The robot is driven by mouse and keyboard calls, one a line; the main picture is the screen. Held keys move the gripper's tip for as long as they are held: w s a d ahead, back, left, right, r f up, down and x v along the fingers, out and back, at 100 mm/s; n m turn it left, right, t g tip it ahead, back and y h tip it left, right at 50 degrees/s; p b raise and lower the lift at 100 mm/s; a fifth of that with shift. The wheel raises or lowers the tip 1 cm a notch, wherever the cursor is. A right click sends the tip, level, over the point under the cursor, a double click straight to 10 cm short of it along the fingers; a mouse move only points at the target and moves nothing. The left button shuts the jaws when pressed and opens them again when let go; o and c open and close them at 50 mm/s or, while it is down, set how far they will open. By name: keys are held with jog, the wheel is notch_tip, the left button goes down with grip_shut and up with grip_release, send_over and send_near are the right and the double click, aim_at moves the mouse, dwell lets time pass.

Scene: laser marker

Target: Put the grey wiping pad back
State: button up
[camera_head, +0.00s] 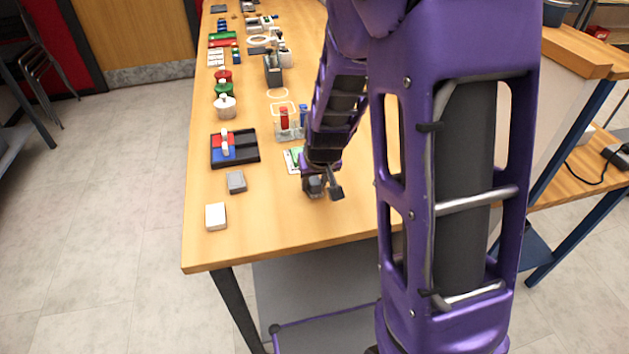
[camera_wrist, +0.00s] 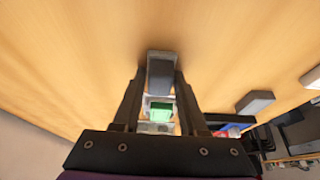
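My gripper (camera_head: 325,189) is low over the near part of the wooden table, pointing down. In the wrist view my gripper (camera_wrist: 160,78) has its two fingers on either side of a dark grey block (camera_wrist: 161,72). The block also shows in the head view (camera_head: 314,187), beside the right finger with a small dark gap. I cannot tell whether the fingers press on it or whether it touches the table. A second grey block, pad-like (camera_head: 236,181), lies on the table to the left; it also shows in the wrist view (camera_wrist: 255,102). Which is the wiping pad is unclear.
A white block (camera_head: 215,216) lies near the table's left front corner. A black tray (camera_head: 246,148) with red and blue parts stands behind the grey block. A clear holder (camera_head: 290,133) with coloured items is behind my gripper. The table's front strip (camera_head: 285,228) is bare.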

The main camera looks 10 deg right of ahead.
jog(key=o, duration=0.4)
jog(key=shift+r+p, duration=0.35)
jog(key=shift+r, duration=0.15)
jog(key=p+v, duration=0.2)
jog(key=v, duration=0.9)
jog(key=shift+s+r+p, duration=0.15)
jog(key=shift+s+p, duration=0.1)
jog(key=shift+p, duration=0.05)
